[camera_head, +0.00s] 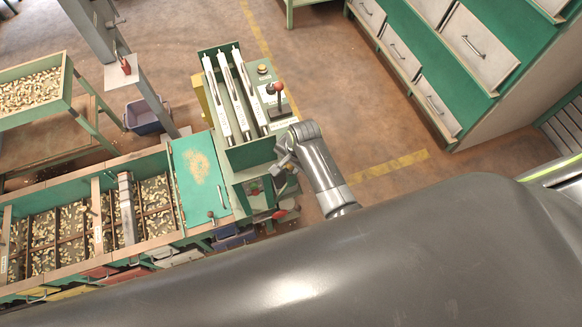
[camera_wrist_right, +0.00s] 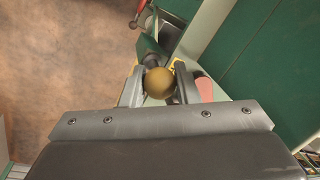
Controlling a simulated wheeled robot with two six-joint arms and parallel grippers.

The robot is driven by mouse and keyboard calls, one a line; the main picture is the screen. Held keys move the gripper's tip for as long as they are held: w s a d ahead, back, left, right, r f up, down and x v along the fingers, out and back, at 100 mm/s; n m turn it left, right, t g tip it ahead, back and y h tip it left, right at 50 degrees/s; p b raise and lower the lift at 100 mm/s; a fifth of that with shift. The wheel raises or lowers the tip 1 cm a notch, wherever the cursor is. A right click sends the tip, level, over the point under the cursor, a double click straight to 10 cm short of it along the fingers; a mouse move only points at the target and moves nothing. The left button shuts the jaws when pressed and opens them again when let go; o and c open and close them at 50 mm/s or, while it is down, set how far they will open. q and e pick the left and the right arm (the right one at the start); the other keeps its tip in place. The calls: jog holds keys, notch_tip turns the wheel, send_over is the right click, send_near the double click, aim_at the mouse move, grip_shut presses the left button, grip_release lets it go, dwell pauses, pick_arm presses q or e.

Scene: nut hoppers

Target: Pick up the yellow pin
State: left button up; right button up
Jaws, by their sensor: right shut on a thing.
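My right gripper (camera_head: 283,160) is over the near end of a green bench unit in the head view. In the right wrist view the two fingers of my right gripper (camera_wrist_right: 160,86) are shut on the yellow pin (camera_wrist_right: 158,81). Only its round, brownish-yellow end shows between the fingers. The rest of the pin is hidden, and I cannot tell whether it is clear of the unit. In the head view I cannot make the pin out at the gripper. My left gripper is not in view.
The green unit holds white tubes (camera_head: 231,98) and a panel with a yellow button (camera_head: 263,69) and a red-knobbed lever (camera_head: 278,88). Hoppers of nuts (camera_head: 72,236) lie to the left. Drawer cabinets (camera_head: 455,60) stand at the upper right. Brown floor (camera_head: 330,80) between is clear.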

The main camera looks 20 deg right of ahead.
jog(key=shift+r, duration=0.15)
jog(key=shift+c, duration=0.4)
notch_tip(320, 180, up, 9)
jog(key=shift+b, duration=0.95)
jog(key=shift+r, duration=0.4)
